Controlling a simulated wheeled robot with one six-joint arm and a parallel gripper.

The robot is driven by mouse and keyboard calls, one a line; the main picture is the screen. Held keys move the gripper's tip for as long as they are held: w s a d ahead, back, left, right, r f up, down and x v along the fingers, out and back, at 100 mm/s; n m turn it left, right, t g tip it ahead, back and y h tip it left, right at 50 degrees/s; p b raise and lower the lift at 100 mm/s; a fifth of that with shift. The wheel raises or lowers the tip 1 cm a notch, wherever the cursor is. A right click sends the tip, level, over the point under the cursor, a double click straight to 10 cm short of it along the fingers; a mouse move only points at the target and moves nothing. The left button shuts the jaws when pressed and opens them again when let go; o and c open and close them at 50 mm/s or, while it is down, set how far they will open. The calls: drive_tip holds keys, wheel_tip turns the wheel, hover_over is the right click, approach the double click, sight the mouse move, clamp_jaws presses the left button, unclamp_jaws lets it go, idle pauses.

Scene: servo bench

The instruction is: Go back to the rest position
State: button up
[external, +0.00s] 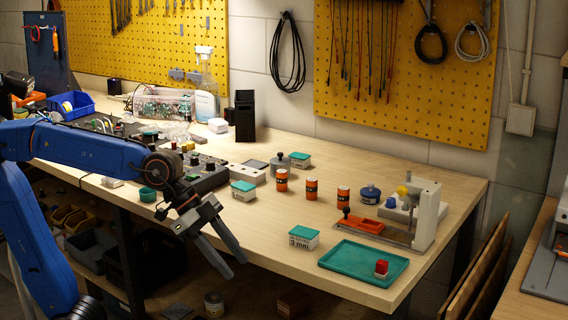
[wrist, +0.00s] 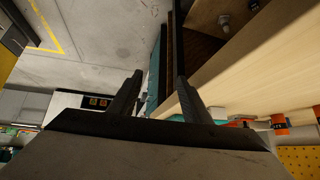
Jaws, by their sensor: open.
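My gripper (external: 229,243) hangs at the front edge of the wooden bench (external: 270,225) in the external view, its two fingers apart and nothing between them. My blue arm reaches in from the left. In the wrist view my gripper (wrist: 160,98) is also open and empty, with the floor (wrist: 110,40) and the bench's edge behind it.
Near my gripper stand a teal-lidded box (external: 304,237) and another teal-lidded box (external: 244,190). Black control panels (external: 190,165) lie behind my wrist.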

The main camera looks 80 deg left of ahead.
drive_tip(key=s+a+f+n+y, duration=0.1)
drive_tip(key=s+a+f+n, duration=0.1)
drive_tip(key=s+a+f, duration=0.2)
drive_tip(key=s+a+f+n+g+y, duration=0.1)
drive_tip(key=s+a+f, duration=0.4)
drive_tip(key=s, duration=0.6)
drive_tip(key=s+a+f+n+g+y, duration=0.1)
drive_tip(key=s+a+f+n+y, duration=0.1)
drive_tip(key=s+a+f+n, duration=0.2)
drive_tip(key=s+a+f, duration=0.1)
drive_tip(key=s+a, duration=0.2)
drive_tip(key=a, duration=0.1)
drive_tip(key=shift+s+f, duration=0.2)
drive_tip(key=shift+s, duration=0.1)
drive_tip(key=shift+o, duration=0.3)
